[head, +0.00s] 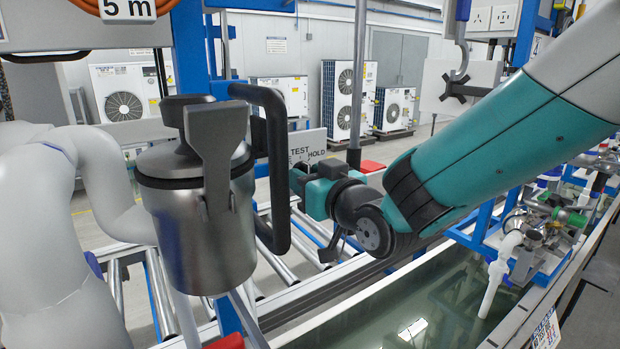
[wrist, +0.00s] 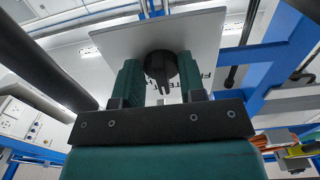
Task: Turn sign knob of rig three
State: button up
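The sign is a pale plate with the words TEST and HOLD (head: 312,137) in the head view, just beyond my gripper (head: 318,183). In the wrist view its plate (wrist: 115,42) fills the upper middle, tilted, with the lettering partly hidden behind my fingers. The sign knob (wrist: 160,66) is dark and round and sits in front of the plate. In the head view the knob is hidden by my gripper. No rig number is readable.
A steel canister with black handles (head: 195,215) stands close at left. Another plate with a black cross-shaped knob (head: 466,88) is at upper right below a hook. A water tank (head: 410,310) lies below my arm. Pipework (head: 500,270) stands at right, rollers (head: 285,262) behind.

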jog(key=shift+s, duration=0.1)
jog(key=b+v, duration=1.1)
jog(key=v, duration=0.6)
jog(key=shift+d, duration=0.2)
jog(key=shift+f, duration=0.1)
jog(key=s+d+f+g+h, duration=0.1)
jog(key=s+f+g+h, duration=0.2)
jog(key=f+g, duration=0.5)
jog(key=s+d+f+g+h, duration=0.2)
jog(key=s+d+f+g, duration=0.2)
jog(key=s+f+g, duration=0.3)
jog(key=s+f, duration=0.1)
jog(key=s, duration=0.3)
jog(key=shift+d+f+h, duration=0.2)
jog(key=shift+d+h, duration=0.2)
jog(key=shift+s, duration=0.15)
